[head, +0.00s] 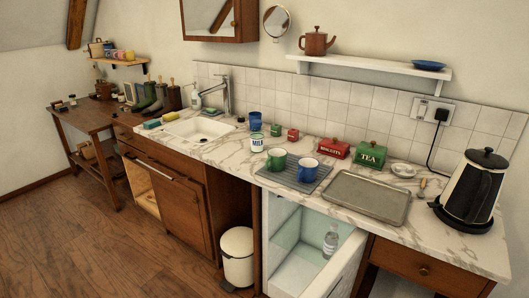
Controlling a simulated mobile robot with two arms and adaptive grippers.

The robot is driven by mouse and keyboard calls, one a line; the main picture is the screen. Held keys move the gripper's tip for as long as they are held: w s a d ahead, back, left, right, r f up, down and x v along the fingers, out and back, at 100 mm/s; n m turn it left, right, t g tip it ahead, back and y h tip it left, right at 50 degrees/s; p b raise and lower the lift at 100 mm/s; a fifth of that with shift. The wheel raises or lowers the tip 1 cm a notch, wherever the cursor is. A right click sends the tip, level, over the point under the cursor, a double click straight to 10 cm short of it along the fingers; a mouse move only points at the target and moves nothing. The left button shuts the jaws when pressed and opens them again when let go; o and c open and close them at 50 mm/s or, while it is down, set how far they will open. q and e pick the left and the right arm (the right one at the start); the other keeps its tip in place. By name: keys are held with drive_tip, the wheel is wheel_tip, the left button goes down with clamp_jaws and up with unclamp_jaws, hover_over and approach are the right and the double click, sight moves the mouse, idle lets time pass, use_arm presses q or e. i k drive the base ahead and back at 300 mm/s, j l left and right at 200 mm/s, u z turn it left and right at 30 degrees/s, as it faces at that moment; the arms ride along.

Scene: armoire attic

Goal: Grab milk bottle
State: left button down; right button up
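A small pale, clear-looking bottle (331,240) stands upright in an open white fridge-like compartment (297,262) under the counter, near its right side. Its contents and label are too small to tell. A white pot (257,142) with dark lettering that reads like "MILK" stands on the marble counter, left of the mugs. Neither of my grippers shows in the head view, so nothing is seen near the bottle or the pot.
The marble counter (343,222) holds a grey tray (367,197), a green mug (276,160), a blue mug (307,169), red and green tins and a black kettle (471,190). A white bin (237,256) stands on the floor. The wooden floor at left is clear.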

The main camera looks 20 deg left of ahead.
sight(257, 133)
drive_tip(key=i+j+z, duration=0.1)
drive_tip(key=j+z, duration=0.55)
drive_tip(key=k+j+z, duration=0.1)
drive_tip(key=j+z, duration=0.35)
drive_tip(key=j, duration=1.7)
